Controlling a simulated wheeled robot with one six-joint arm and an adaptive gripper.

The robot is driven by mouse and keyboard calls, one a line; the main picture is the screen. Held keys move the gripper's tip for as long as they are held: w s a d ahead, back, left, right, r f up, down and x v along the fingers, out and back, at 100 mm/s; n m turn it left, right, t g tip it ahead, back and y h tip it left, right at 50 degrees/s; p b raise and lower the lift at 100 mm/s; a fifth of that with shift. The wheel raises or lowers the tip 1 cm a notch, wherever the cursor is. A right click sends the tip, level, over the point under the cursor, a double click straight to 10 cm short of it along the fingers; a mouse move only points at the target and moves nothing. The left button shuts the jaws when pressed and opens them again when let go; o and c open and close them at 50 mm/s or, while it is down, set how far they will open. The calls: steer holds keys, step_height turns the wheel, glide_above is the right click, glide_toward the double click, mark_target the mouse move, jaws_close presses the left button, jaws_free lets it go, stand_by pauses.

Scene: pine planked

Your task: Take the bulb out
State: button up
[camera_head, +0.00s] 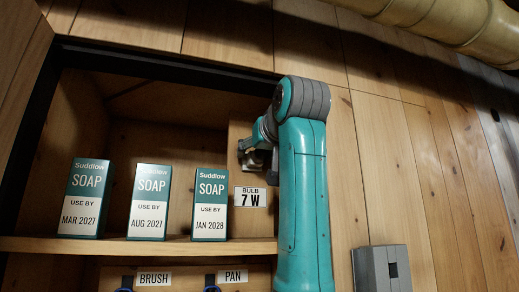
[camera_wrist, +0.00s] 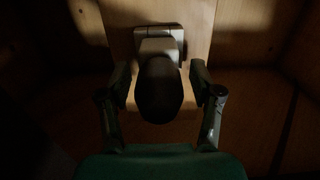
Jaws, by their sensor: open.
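In the wrist view a dark rounded shape, seemingly the bulb (camera_wrist: 160,92), stands out toward me from a pale square fitting (camera_wrist: 168,33) on a wooden panel. My gripper (camera_wrist: 160,76) is open, with one finger on each side of the bulb. I see a gap on both sides, and contact is not clear in the shadow. In the head view my gripper (camera_head: 256,148) is at the right end of the cupboard, above a label (camera_head: 250,197) reading "BULB 7 W". My arm hides much of that spot, and the bulb cannot be made out there.
Three soap boxes, dated MAR 2027 (camera_head: 83,199), AUG 2027 (camera_head: 149,203) and JAN 2028 (camera_head: 210,205), stand on the shelf (camera_head: 130,244) left of my gripper. Below are BRUSH (camera_head: 153,278) and PAN (camera_head: 232,276) labels. A grey box (camera_head: 381,268) is on the planked wall at right.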

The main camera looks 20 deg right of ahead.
jaws_close()
stand_by(0.4)
steer(key=shift+s, duration=0.1)
steer(key=shift+s, duration=1.1)
steer(key=shift+s, duration=2.55)
